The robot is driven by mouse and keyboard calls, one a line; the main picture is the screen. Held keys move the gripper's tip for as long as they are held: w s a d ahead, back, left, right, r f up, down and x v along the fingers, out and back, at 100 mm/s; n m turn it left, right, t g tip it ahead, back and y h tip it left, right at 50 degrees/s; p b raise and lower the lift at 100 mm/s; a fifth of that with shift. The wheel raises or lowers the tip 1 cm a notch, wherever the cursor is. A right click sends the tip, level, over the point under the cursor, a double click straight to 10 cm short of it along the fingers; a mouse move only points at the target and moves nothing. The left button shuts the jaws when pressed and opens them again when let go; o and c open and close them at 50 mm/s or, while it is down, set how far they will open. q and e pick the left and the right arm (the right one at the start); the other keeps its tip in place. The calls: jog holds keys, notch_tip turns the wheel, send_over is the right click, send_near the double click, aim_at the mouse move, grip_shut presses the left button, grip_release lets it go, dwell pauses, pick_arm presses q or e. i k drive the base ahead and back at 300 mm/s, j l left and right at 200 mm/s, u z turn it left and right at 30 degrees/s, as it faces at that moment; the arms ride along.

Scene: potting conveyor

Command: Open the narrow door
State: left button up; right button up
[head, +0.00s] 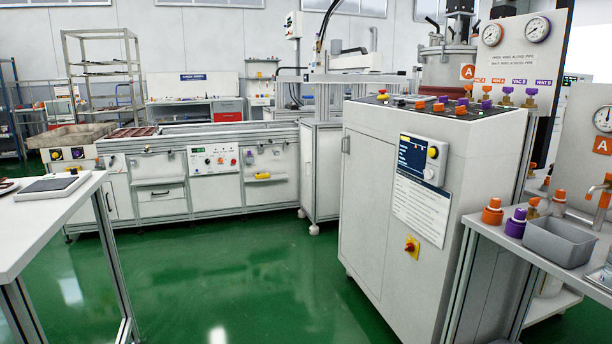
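A tall narrow door (365,195) is on the left face of the large white control cabinet (440,265), right of centre. It looks shut, flush with the cabinet, with a small dark latch (346,145) near its upper left edge. A smaller narrow panel (110,200) with a small dark handle shows at the left end of the conveyor base and also looks shut. I cannot tell for certain which one the task names. Neither of my grippers is in view.
The green floor (250,290) is clear in front of the cabinet and conveyor base (160,205). A white table (45,215) stands at the left front. A bench with a grey bin (560,242) and colored caps stands close at the right.

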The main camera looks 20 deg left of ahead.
aim_at(305, 133)
jog(key=i+j, duration=0.75)
jog(key=i+j+z, duration=0.15)
jog(key=i+j, duration=1.35)
jog(key=j, duration=0.15)
jog(key=i+j, duration=0.2)
jog(key=j, duration=0.15)
jog(key=i+j+z, duration=0.1)
jog(key=i+j, duration=0.35)
jog(key=j, duration=0.25)
jog(key=i+j, duration=0.2)
jog(key=j, duration=0.15)
jog(key=i+j+z, duration=0.1)
jog(key=j, duration=0.25)
jog(key=i+j, duration=0.25)
jog(key=i+j+z, duration=0.05)
jog(key=j, duration=0.05)
